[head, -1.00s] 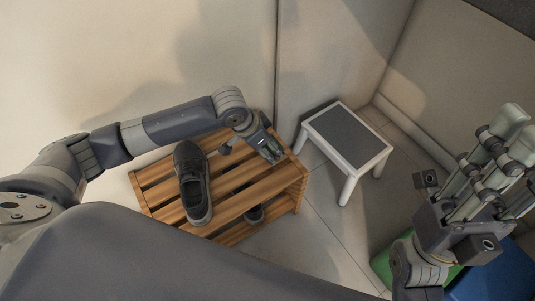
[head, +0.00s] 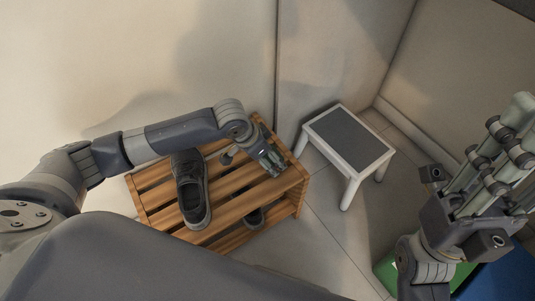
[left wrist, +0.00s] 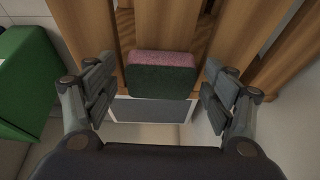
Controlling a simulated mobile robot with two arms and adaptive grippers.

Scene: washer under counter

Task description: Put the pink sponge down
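The pink sponge (left wrist: 160,74) has a pink layer and a dark green layer. In the left wrist view it sits between the two fingers of my left gripper (left wrist: 160,92), with a visible gap on each side. It appears to rest on the wooden slats. In the head view my left gripper (head: 270,161) is low over the right end of the slatted wooden rack (head: 232,210), and the sponge is mostly hidden there. My right gripper (head: 500,160) is raised at the right edge, partly cut off, its finger opening unclear.
A dark shoe (head: 193,190) lies on the rack's top, left of my left gripper. Another shoe (head: 254,218) shows on the level below. A white stool (head: 347,140) with a grey top stands right of the rack. A green box (head: 384,272) is at lower right.

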